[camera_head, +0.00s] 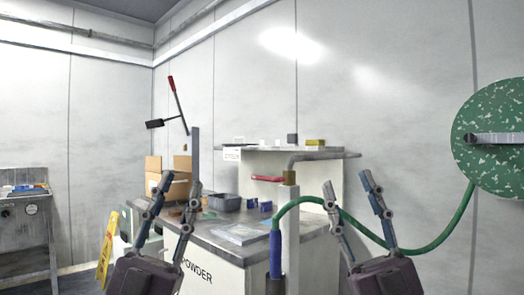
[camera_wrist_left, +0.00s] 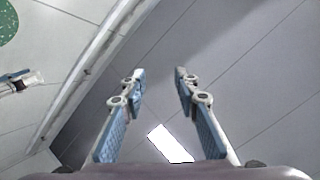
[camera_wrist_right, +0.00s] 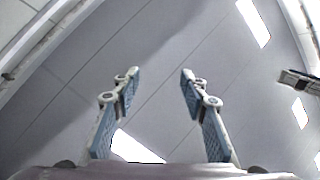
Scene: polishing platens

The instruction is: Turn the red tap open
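The red tap handle (camera_head: 267,179) lies about level, pointing left from the top of a pale upright post (camera_head: 290,225), beside a bent brass-coloured pipe (camera_head: 291,168). It is in the middle of the head view and in neither wrist view. My left gripper (camera_head: 181,184) points up, open and empty, to the left of the tap. My right gripper (camera_head: 347,184) points up, open and empty, to the right of it. Both are apart from the tap. The wrist views show nothing between the fingers of the left gripper (camera_wrist_left: 157,72) or right gripper (camera_wrist_right: 155,75).
A green hose (camera_head: 440,237) with a blue end (camera_head: 275,255) loops past the post and behind my right gripper. A bench (camera_head: 225,245) with boxes and tubs stands behind. A speckled green disc (camera_head: 490,115) is at the right wall. A yellow sign (camera_head: 107,250) stands at left.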

